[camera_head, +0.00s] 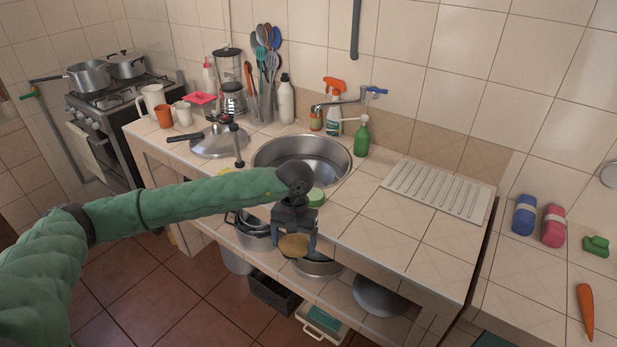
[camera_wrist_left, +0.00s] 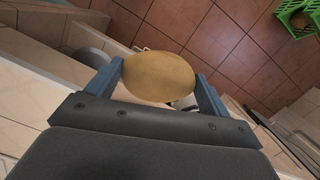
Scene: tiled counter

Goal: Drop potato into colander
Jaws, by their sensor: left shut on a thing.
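The potato (camera_head: 293,247) is brown and oval. My left gripper (camera_head: 295,238) is shut on it, holding it in the air at the counter's front edge. In the left wrist view the potato (camera_wrist_left: 160,77) sits between the two blue-grey fingers (camera_wrist_left: 158,80). No colander can be named for sure. A round metal vessel (camera_head: 322,269) on the lower shelf shows just below the potato, partly hidden by it and the gripper. Another metal bowl (camera_head: 380,296) stands farther right on that shelf. My right gripper is not in view.
A round sink (camera_head: 318,150) and a green bottle (camera_head: 362,137) are behind the gripper. Metal pots (camera_head: 252,236) stand on the lower shelf. A ribbed drainboard (camera_head: 437,188) lies at right. A carrot (camera_head: 585,308) lies on the right counter. A green crate (camera_wrist_left: 297,17) stands on the floor.

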